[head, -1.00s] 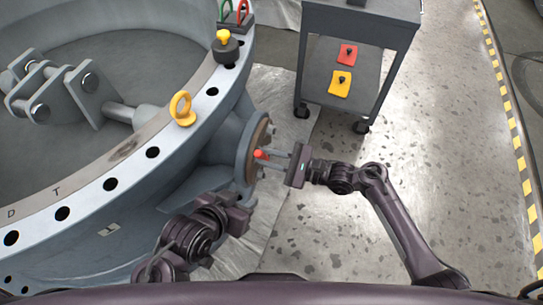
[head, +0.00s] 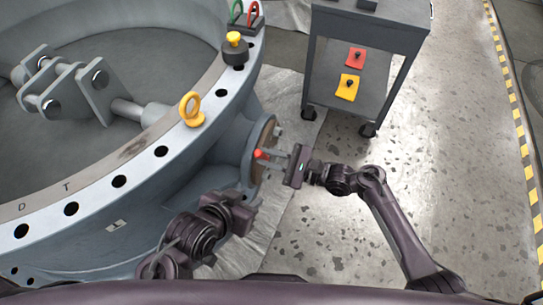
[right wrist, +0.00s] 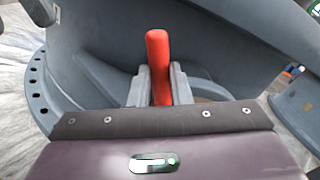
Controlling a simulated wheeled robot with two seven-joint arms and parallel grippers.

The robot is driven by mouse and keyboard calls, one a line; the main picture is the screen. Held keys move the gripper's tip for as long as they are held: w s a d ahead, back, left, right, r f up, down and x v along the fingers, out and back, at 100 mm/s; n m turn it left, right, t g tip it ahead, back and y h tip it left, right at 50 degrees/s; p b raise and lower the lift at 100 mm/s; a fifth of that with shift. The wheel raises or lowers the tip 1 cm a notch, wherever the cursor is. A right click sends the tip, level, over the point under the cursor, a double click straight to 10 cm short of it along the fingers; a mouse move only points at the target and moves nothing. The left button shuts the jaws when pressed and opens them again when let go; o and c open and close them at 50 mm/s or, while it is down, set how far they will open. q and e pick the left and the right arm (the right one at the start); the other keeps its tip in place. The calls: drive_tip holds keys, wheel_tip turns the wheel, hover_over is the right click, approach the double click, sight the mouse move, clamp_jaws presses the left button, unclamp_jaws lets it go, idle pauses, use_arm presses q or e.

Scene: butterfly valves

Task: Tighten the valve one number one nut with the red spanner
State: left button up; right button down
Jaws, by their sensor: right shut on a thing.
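The large grey valve body (head: 190,165) fills the left of the head view. A round side flange (head: 264,140) with a brown face stands on its right side. My right gripper (head: 268,157) is shut on the red spanner (head: 260,155), close to this flange. In the right wrist view the red spanner (right wrist: 158,60) shows as a red bar upright between the grey fingers. Its working end is hidden, so I cannot tell whether it touches a nut. A small bolt or nut (head: 278,131) shows at the flange edge. My left gripper (head: 243,212) is low beside the valve; its fingers are unclear.
A grey trolley (head: 365,30) stands at the top, with a red pad (head: 356,57) and a yellow pad (head: 348,87) on its lower shelf. A yellow eye bolt (head: 192,110) rises from the valve rim. The floor on the right is open up to a yellow-black stripe (head: 520,130).

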drive_tip(key=shift+a+r+p, duration=0.1)
drive_tip(key=shift+p, duration=0.3)
idle(0.4)
idle(0.4)
drive_tip(key=w+d+m, duration=0.2)
drive_tip(key=w+m, duration=0.6)
drive_tip(key=m, duration=0.1)
drive_tip(key=shift+d+r+m+p, duration=0.15)
drive_tip(key=shift+m+p, duration=0.15)
drive_tip(key=shift+p, duration=0.15)
idle(0.6)
drive_tip(key=shift+s, duration=0.15)
drive_tip(key=shift+d+p, duration=0.1)
drive_tip(key=shift+p, duration=0.2)
idle(0.3)
